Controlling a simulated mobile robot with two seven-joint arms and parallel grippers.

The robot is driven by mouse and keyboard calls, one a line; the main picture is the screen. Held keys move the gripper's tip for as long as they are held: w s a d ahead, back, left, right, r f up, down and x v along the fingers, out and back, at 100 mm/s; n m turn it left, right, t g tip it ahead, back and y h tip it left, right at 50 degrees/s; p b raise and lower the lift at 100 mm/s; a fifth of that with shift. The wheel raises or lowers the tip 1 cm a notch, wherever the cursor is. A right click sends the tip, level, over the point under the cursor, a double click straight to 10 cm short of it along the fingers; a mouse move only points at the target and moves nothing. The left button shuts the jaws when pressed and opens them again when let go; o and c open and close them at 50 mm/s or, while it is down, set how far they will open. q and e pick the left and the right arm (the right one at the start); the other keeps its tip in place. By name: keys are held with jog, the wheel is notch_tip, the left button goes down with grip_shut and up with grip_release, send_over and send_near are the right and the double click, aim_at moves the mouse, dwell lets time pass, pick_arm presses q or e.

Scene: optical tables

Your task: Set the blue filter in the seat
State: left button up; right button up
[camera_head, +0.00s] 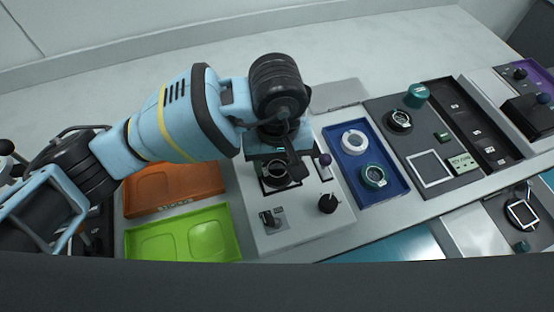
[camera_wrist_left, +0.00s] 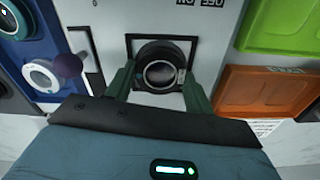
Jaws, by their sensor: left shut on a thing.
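My left gripper (camera_wrist_left: 160,82) is shut on a round, dark-rimmed filter (camera_wrist_left: 160,72), with one green finger on each side of it. The glass looks dark grey, and I cannot make out a blue tint. In the head view the filter (camera_head: 277,173) shows below the gripper (camera_head: 286,160). It is over the seat, a black square frame (camera_wrist_left: 130,40) on the white console (camera_head: 252,218). The filter overlaps the frame's opening, but I cannot tell whether it rests in it or is just above. My right gripper is not in view.
A purple-topped post (camera_head: 326,160) and black knob (camera_head: 327,203) stand close beside the seat. A blue tray (camera_head: 362,196) with a white ring (camera_head: 354,141) and teal ring (camera_head: 373,177) lies right. Orange (camera_head: 206,176) and green (camera_head: 137,243) trays lie left.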

aim_at(277, 167)
pick_arm(q)
jog(key=o, duration=1)
jog(key=shift+f, duration=0.15)
notch_tip(277, 167, up, 13)
jog(key=shift+f, duration=0.2)
